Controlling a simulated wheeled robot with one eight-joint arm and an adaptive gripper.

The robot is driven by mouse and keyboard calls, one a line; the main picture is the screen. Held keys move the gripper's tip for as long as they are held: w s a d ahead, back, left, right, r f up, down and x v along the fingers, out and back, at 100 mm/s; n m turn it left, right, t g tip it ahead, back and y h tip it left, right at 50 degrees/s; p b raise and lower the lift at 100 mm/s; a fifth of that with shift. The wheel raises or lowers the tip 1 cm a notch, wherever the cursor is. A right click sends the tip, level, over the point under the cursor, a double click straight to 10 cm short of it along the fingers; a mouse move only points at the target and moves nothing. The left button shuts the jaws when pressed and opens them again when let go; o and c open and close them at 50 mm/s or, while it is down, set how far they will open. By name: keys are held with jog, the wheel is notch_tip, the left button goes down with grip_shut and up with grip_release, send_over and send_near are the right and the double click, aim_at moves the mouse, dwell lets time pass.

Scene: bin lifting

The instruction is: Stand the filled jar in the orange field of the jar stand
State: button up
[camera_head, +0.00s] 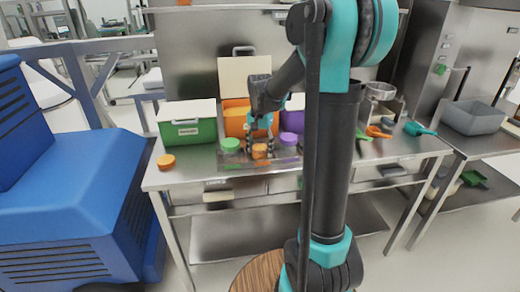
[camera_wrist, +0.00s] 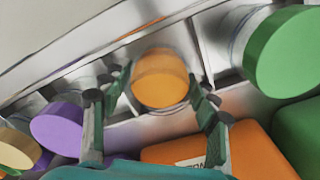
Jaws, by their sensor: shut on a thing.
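My gripper (camera_head: 260,143) reaches down over the jar stand (camera_head: 240,166) at the table's front edge. Its fingers are shut on an orange-lidded jar (camera_head: 260,152), which shows upright between them in the wrist view (camera_wrist: 160,78). The jar is in line with the stand's middle field, between a green-lidded jar (camera_head: 230,144) and a purple-lidded jar (camera_head: 289,139). In the wrist view the green lid (camera_wrist: 285,52) is at right and the purple lid (camera_wrist: 57,123) at left. The jar's body and base are mostly hidden; I cannot tell whether it touches the stand's floor.
Behind the stand are a green bin (camera_head: 188,127) with a pale lid, an open orange bin (camera_head: 235,122) and a partly hidden purple bin (camera_head: 296,102). An orange round piece (camera_head: 166,161) lies at the table's left corner. Scoops (camera_head: 378,132) lie at right.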

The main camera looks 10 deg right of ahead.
aim_at(260, 141)
jog(key=shift+f, duration=0.15)
jog(key=o, duration=1.1)
jog(key=shift+o, duration=0.2)
notch_tip(260, 141, up, 12)
jog(key=shift+f, duration=0.1)
jog(key=s+d+f+n+t, duration=0.2)
jog(key=s+f+n, duration=0.1)
jog(key=s+f, duration=0.6)
jog(key=s+d+f+n+t, duration=0.2)
jog(key=s+f+n, duration=0.2)
jog(key=s+f, duration=0.6)
jog(key=s, duration=0.3)
jog(key=shift+f, duration=0.3)
